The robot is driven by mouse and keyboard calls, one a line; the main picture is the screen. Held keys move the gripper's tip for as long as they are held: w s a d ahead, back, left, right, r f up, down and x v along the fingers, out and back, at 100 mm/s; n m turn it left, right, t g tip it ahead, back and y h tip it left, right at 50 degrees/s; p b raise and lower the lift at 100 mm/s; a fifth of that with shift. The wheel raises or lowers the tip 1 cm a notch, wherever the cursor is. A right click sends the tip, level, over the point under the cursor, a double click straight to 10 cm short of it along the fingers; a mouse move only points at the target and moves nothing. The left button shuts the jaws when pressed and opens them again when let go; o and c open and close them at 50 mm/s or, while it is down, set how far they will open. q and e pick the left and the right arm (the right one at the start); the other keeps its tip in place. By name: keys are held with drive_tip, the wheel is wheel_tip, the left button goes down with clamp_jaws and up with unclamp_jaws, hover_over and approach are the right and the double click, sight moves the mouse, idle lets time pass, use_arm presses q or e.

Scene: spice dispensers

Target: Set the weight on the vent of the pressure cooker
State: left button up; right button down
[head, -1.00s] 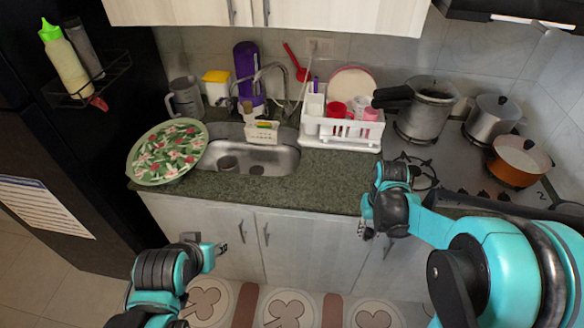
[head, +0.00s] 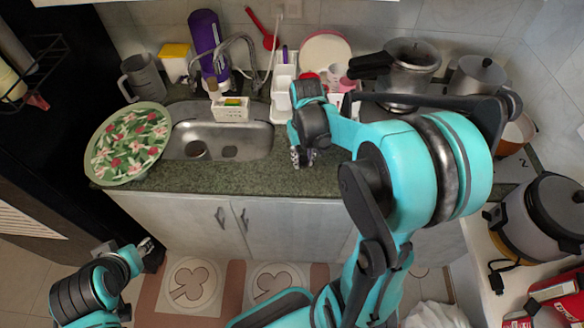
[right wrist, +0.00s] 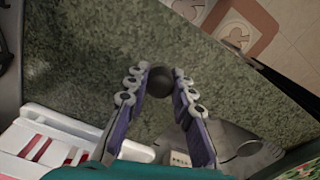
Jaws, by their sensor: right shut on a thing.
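A silver pot with a long black handle (head: 412,72), which looks like the pressure cooker, stands on the stove at the back right. Its vent is too small to make out. My right gripper (head: 302,157) is over the counter in front of the dish rack, left of the cooker. In the right wrist view its fingers are shut on a small dark round thing (right wrist: 159,82), which looks like the weight, above the green counter. In the head view the weight is hidden or too small to tell. My left gripper (head: 145,246) is low at the left, in front of the cabinets.
A white dish rack (head: 284,95) with cups stands behind my right gripper. The sink (head: 240,142) and a floral plate (head: 128,142) are left. Another silver pot (head: 476,75) and an orange pan (head: 514,135) are right of the cooker. A rice cooker (head: 530,225) stands lower right.

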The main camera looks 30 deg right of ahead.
sight(294, 172)
drive_tip(key=w+f, duration=0.1)
drive_tip(key=w+a+f, duration=0.1)
drive_tip(key=shift+w+a+b, duration=0.2)
drive_tip(key=shift+w+b, duration=0.1)
drive_tip(key=shift+w, duration=0.1)
wheel_tip(294, 172, down, 4)
drive_tip(key=shift+b, duration=0.8)
drive_tip(key=shift+r, duration=0.1)
drive_tip(key=c, duration=1.3)
unclamp_jaws()
drive_tip(key=shift+f, duration=0.2)
drive_tip(key=shift+r, duration=0.15)
